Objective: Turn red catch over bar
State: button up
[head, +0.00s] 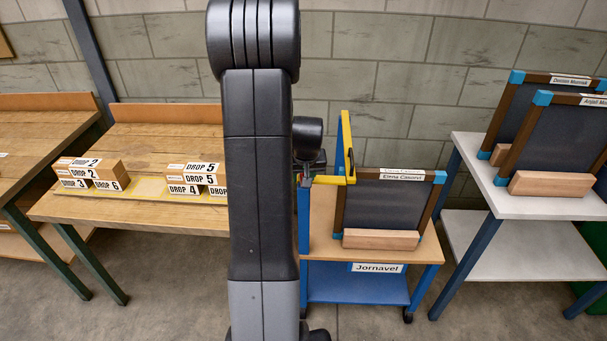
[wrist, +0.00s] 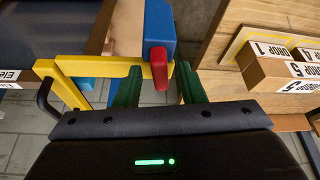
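The red catch (wrist: 158,66) is a short rounded lever on the end of a blue block (wrist: 160,24) in the wrist view. It points toward my gripper and crosses in front of the end of the yellow bar (wrist: 95,66). I cannot tell whether it touches the bar. My gripper (wrist: 159,70) has its green fingers apart, one on each side of the catch, with gaps visible. In the head view the yellow bar (head: 329,180) shows beside my arm, with a yellow upright frame (head: 346,142); the catch cannot be made out there.
A blue trolley (head: 358,284) with a wooden top holds dark framed boards (head: 385,207). A wooden bench (head: 145,210) with several DROP-labelled blocks (head: 92,175) stands to the left. A white table (head: 540,194) with more boards stands right. My arm hides the middle of the head view.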

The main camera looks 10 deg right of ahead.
grip_shut()
jog(key=shift+f+m+b, duration=0.1)
jog(key=shift+m+b, duration=0.2)
jog(key=shift+m+h+b, duration=0.4)
jog(key=shift+m+b, duration=0.2)
jog(key=shift+b, duration=0.1)
jog(key=shift+m, duration=0.3)
grip_release()
